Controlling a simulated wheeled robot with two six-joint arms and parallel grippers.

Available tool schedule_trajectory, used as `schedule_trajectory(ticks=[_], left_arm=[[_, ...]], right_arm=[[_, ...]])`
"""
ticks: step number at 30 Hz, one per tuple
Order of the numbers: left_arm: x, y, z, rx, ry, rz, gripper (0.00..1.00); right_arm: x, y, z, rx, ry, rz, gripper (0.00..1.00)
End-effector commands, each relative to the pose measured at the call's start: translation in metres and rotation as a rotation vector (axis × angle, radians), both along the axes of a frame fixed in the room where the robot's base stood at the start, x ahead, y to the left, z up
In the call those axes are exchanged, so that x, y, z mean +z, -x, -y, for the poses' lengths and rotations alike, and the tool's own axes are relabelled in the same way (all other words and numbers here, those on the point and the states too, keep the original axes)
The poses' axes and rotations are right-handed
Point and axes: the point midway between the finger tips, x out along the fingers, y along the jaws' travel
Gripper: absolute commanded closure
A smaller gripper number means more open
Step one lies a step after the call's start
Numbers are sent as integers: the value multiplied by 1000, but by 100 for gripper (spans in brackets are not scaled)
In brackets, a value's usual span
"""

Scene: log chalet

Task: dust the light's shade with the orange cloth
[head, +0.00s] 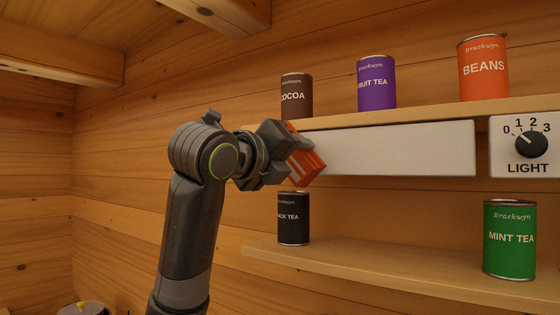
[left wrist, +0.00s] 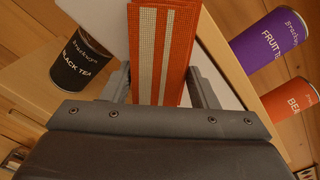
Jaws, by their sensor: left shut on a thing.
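The light's shade (head: 400,150) is a long white bar under the upper shelf in the head view. Its white surface also shows in the left wrist view (left wrist: 97,14). The orange cloth (head: 304,160) has pale stripes and sits at the shade's left end; it looks to be against it, though contact is hard to confirm. In the left wrist view the cloth (left wrist: 178,45) stands between the two fingers. My left gripper (head: 284,154) is shut on the cloth. The shade's left end is hidden behind cloth and gripper. My right gripper is in neither view.
A light dial (head: 530,145) is right of the shade. Cocoa (head: 296,96), fruit tea (head: 376,84) and beans (head: 483,69) tins stand on the upper shelf (head: 420,112). Black tea (head: 293,219) and mint tea (head: 510,240) tins stand on the lower shelf (head: 400,272), with clear space between them.

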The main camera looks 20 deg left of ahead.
Motion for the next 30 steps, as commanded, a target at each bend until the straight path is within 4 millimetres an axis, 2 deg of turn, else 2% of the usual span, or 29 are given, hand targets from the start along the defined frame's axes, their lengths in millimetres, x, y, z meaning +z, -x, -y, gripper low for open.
schedule_trajectory(ticks=[8, 21, 30], left_arm=[[0, -1, 5, 1, 1, -1, 65], [0, -16, -27, 5, -1, -2, 65], [-1, -18, -32, 3, 0, -2, 65]], right_arm=[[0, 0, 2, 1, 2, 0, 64], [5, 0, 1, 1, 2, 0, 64], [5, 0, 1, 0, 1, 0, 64]])
